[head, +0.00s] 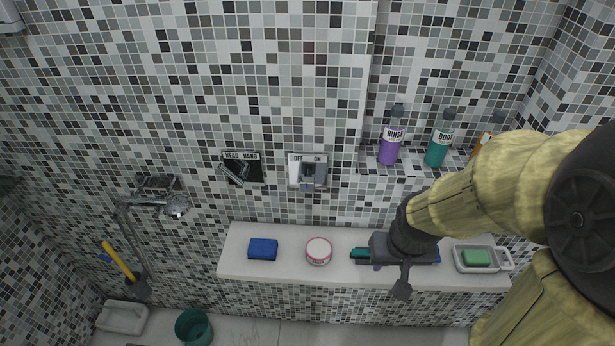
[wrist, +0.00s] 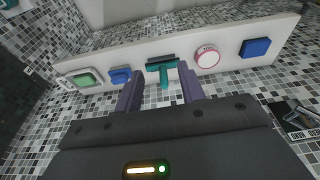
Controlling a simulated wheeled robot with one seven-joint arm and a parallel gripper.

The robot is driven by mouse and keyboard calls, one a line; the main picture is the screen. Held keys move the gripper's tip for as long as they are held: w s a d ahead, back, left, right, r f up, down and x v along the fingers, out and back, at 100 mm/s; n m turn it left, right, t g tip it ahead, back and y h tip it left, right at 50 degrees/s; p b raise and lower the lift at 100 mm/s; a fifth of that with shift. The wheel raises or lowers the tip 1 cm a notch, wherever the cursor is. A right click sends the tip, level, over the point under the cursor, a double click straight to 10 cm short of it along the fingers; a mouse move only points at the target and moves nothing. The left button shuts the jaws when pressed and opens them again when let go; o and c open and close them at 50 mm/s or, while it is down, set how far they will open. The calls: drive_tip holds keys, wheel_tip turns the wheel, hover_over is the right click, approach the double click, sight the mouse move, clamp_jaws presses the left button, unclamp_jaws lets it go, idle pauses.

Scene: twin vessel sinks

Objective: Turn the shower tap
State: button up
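The shower tap (head: 307,172) is a square wall plate marked OFF and ON, with a grey lever at its centre, in the head view. Left of it is a dark plate marked HEAD and HAND (head: 242,169) with its own lever. My gripper (head: 390,266) is low and to the right of the tap, in front of the ledge, apart from the tap. In the wrist view my gripper (wrist: 160,85) shows two separated fingers with nothing held between them.
A white ledge (head: 235,263) holds a blue sponge (head: 263,249), a round jar (head: 319,251), a teal squeegee (wrist: 163,68) and a green soap in a dish (head: 476,257). Bottles (head: 391,137) stand in a niche at upper right. A hand shower (head: 176,205) is at left.

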drive_tip(key=o, duration=0.4)
drive_tip(key=shift+s+a, duration=0.1)
drive_tip(key=shift+s, duration=0.3)
drive_tip(key=shift+c, duration=0.2)
drive_tip(key=w+a+f+n+t+y+b, duration=0.1)
drive_tip(key=w+a+f+t+b, duration=0.1)
drive_tip(key=w+a+t+b, duration=0.3)
drive_tip(key=w+a+f+t+y+b, duration=0.1)
drive_tip(key=w+a+f+t+b, duration=0.15)
drive_tip(key=w+a+b, duration=0.3)
drive_tip(key=s+a+r+m+t+h+b, duration=0.1)
drive_tip(key=a+t+h+b, duration=0.1)
drive_tip(key=a+t+b, duration=0.5)
drive_tip(key=t+b, duration=0.1)
drive_tip(key=b, duration=0.2)
drive_tip(key=shift+a+r+h+b, duration=0.3)
drive_tip(key=shift+a+r, duration=0.05)
drive_tip(key=shift+w+r+p, duration=0.15)
drive_tip(key=shift+p, duration=0.3)
